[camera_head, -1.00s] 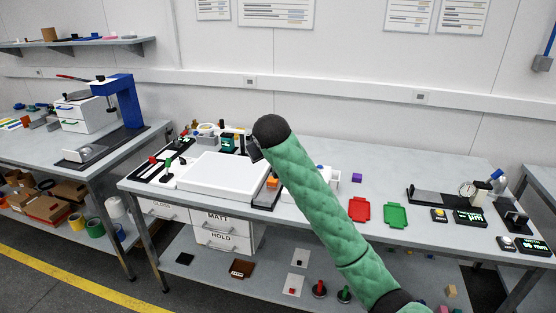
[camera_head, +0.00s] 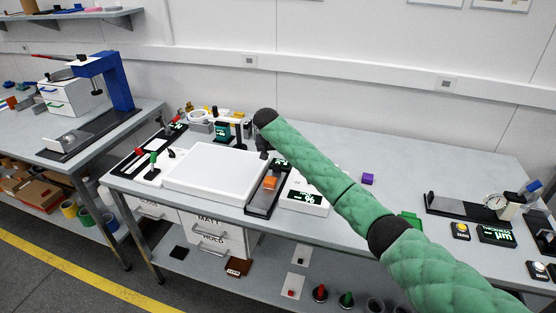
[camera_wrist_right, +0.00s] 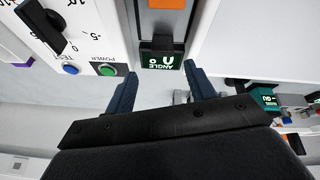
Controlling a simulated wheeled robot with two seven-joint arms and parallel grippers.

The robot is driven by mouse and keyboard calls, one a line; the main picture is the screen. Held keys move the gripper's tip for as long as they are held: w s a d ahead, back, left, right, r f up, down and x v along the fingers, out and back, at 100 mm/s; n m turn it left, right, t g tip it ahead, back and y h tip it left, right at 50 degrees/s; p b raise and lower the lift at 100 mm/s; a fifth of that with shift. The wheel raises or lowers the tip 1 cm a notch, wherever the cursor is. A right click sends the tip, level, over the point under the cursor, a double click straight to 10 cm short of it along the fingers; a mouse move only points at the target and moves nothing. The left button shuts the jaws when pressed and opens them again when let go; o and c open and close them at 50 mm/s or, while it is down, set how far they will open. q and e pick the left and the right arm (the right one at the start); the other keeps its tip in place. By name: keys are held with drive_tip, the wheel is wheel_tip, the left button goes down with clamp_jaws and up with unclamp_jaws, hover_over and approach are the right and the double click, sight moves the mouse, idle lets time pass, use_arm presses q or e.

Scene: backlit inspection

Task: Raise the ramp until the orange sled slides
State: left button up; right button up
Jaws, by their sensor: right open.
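The ramp (camera_head: 256,205) is a narrow dark track lying low on the bench, beside a white panel. The orange sled (camera_head: 270,184) sits on it, and the sled's edge shows at the top of the right wrist view (camera_wrist_right: 167,3). A black angle display (camera_wrist_right: 162,60) at the ramp's end reads 0°, upside down in that view. My right gripper (camera_head: 264,153) is above the ramp's far end, pointing down. In the wrist view its open fingers (camera_wrist_right: 161,84) stand on either side of the display, with nothing seen between them but the display. My left gripper is out of view.
A white meter box (camera_head: 308,199) stands right of the ramp. Its dial and POWER button (camera_wrist_right: 107,69) show in the wrist view. The large white panel (camera_head: 216,172) is left of the ramp. A purple block (camera_head: 368,179) lies beyond my right arm, which hides part of the bench.

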sight(277, 164)
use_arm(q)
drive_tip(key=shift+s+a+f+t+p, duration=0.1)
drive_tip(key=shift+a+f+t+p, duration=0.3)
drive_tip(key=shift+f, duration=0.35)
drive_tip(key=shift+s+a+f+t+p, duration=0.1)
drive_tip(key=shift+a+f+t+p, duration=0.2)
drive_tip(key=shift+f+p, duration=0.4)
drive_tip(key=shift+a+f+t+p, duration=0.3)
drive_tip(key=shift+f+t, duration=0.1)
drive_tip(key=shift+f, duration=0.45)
use_arm(e)
drive_tip(key=shift+w+d+f+m, duration=0.1)
drive_tip(key=shift+w+f+m, duration=0.4)
drive_tip(key=shift+f, duration=0.7)
drive_tip(key=shift+w+d+f+m, duration=0.1)
drive_tip(key=shift+w+f+m, duration=0.4)
drive_tip(key=shift+f, duration=0.75)
drive_tip(key=shift+w+d+f+m, duration=0.1)
drive_tip(key=shift+w+f+m, duration=0.4)
drive_tip(key=shift+f, duration=0.7)
drive_tip(key=shift+s, duration=0.15)
clamp_jaws()
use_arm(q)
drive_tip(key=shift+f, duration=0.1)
